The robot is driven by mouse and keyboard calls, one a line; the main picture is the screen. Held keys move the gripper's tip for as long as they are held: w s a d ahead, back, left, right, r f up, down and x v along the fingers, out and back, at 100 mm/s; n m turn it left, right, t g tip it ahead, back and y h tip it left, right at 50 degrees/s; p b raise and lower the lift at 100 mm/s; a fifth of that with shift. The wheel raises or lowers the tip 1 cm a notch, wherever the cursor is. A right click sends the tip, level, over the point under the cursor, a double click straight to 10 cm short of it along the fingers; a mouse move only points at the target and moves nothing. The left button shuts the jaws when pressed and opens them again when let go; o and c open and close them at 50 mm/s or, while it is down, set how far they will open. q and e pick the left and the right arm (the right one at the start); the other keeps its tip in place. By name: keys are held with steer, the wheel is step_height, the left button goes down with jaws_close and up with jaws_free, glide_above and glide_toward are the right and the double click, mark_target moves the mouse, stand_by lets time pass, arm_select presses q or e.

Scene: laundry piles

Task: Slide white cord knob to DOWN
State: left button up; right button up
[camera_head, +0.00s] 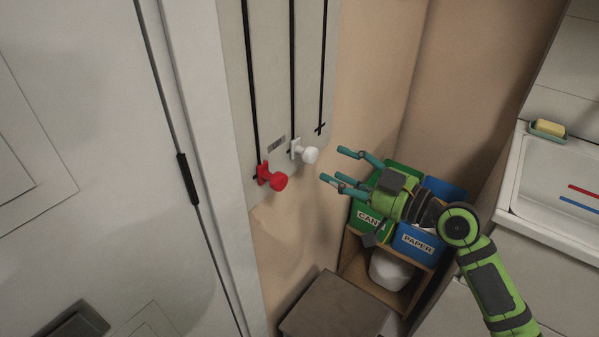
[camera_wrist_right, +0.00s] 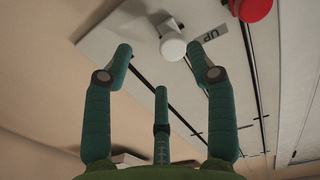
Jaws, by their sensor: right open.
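The white cord knob (camera_head: 308,155) sits on a pale wall panel (camera_head: 268,90), at the lower end of the middle black track. In the right wrist view the white knob (camera_wrist_right: 172,46) shows between the fingertips, beside a label reading "UP". My right gripper (camera_head: 334,166) is open, with its three teal fingers pointing at the panel. It is just right of the white knob and apart from it in the head view. My left gripper is not in view.
A red knob (camera_head: 278,181) sits lower left of the white one on its own track. A green bin (camera_head: 368,221) and a blue bin (camera_head: 418,242) stand below my right gripper. A sink (camera_head: 560,180) is at right, a door (camera_head: 90,150) at left.

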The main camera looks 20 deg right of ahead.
mark_target(314, 157)
steer(key=shift+s+a+r+n+y, duration=0.3)
steer(key=shift+a+r, duration=0.1)
steer(key=shift+r, duration=0.15)
steer(key=shift+w+a+r+p, duration=0.15)
steer(key=shift+w+r+p, duration=0.05)
steer(key=shift+w+p, duration=0.1)
steer(key=p+x, duration=0.1)
steer(key=x, duration=0.4)
steer(key=shift+p, duration=0.4)
steer(key=shift+w+a+f, duration=0.2)
steer(key=shift+w+a, duration=0.2)
steer(key=shift+w, duration=0.05)
jaws_close()
